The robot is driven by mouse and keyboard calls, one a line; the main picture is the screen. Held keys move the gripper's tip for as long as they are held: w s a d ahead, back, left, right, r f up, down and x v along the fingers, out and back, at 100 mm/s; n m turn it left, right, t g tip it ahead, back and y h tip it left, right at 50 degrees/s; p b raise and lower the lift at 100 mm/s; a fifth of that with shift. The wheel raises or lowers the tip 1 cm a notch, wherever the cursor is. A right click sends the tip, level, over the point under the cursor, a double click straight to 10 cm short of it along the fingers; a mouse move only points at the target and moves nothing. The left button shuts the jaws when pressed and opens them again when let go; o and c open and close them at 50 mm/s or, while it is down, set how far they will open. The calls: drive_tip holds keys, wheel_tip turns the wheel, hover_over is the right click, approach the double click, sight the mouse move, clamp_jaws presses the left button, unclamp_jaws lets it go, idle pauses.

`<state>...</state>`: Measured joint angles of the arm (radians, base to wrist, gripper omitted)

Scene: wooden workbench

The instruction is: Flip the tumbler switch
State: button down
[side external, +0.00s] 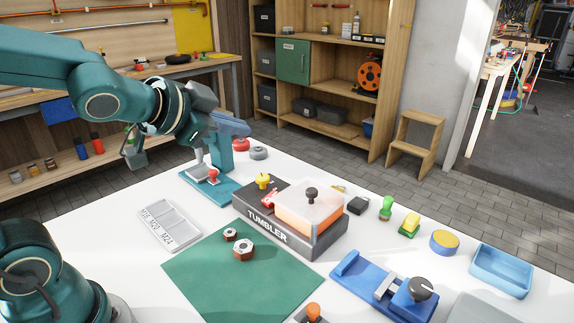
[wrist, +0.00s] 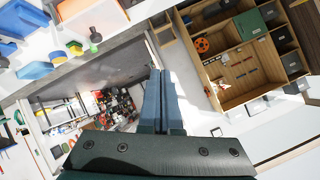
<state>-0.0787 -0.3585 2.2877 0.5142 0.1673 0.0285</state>
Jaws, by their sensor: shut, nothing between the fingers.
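The dark box labelled TUMBLER (side external: 266,228) sits on the white table. A small red part (side external: 270,198), which looks like the switch, is on its left half, beside a yellow knob (side external: 263,181). The switch's lever position is too small to tell.
A green mat (side external: 240,285) with two nuts lies in front. A blue vise (side external: 380,285), green-handled stamp (side external: 386,208) and blue tray (side external: 500,270) are to the right. A grey label tray (side external: 168,225) is left.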

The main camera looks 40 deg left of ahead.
drive_tip(key=w+a+f+m+h, duration=0.1)
drive_tip(key=w+f+m, duration=0.2)
drive_tip(key=w+f, duration=0.3)
drive_tip(key=shift+w+a+f, duration=0.15)
drive_tip(key=shift+a+f, duration=0.15)
drive_tip(key=shift+a, duration=0.05)
drive_tip(key=shift+w+f, duration=0.3)
drive_tip(key=shift+f, duration=1.15)
drive_tip(key=shift+w+f, duration=0.3)
drive_tip(key=shift+f, duration=1.1)
drive_tip(key=shift+w+f, duration=0.3)
drive_tip(key=shift+f, duration=1.15)
drive_tip(key=shift+f, duration=0.15)
drive_tip(key=shift+w+f, duration=0.1)
drive_tip(key=shift+f, duration=0.15)
